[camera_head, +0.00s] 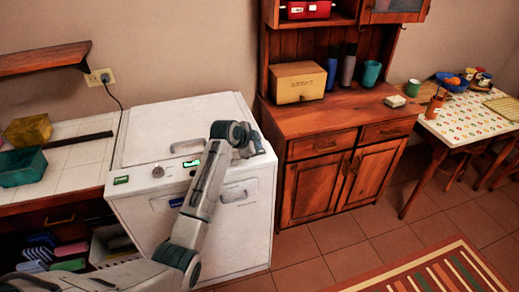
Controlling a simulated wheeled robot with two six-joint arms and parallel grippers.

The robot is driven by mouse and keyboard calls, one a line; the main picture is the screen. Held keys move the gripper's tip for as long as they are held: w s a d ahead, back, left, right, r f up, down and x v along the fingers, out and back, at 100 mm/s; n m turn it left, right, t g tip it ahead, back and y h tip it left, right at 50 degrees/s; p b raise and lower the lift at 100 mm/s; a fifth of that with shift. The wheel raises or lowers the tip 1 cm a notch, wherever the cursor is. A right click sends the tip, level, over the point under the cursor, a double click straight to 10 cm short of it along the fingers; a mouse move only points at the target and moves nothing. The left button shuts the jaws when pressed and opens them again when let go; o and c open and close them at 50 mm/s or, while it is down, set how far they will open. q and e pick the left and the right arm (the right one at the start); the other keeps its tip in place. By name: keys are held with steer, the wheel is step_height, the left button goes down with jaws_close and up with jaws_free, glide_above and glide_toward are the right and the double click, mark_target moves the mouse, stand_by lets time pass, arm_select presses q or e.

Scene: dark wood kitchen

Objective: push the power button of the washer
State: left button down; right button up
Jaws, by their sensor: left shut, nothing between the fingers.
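The washer (143,215) is a white box standing left of the middle, with a flat lid on top. Its sloped front panel carries a round knob (158,171), a small lit green display (191,163) and a green label (121,180) at the left end. I cannot make out which part is the power button; the right part of the panel is partly hidden by my arm. My left gripper (257,149) is shut and empty, over the right end of the panel; whether it touches the washer I cannot tell. My right gripper is not in view.
A white-tiled counter (72,165) with a teal bin (22,168) adjoins the washer on the left. A wooden cabinet (330,140) stands close on the right. A patterned table (470,122) is farther right. Tiled floor and a striped rug (430,272) lie in front.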

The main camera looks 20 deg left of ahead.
arm_select(q)
steer(key=shift+r+p, duration=0.4)
step_height(320, 180, up, 5)
steer(key=p, duration=0.5)
steer(key=shift+r, duration=0.1)
stand_by(1.2)
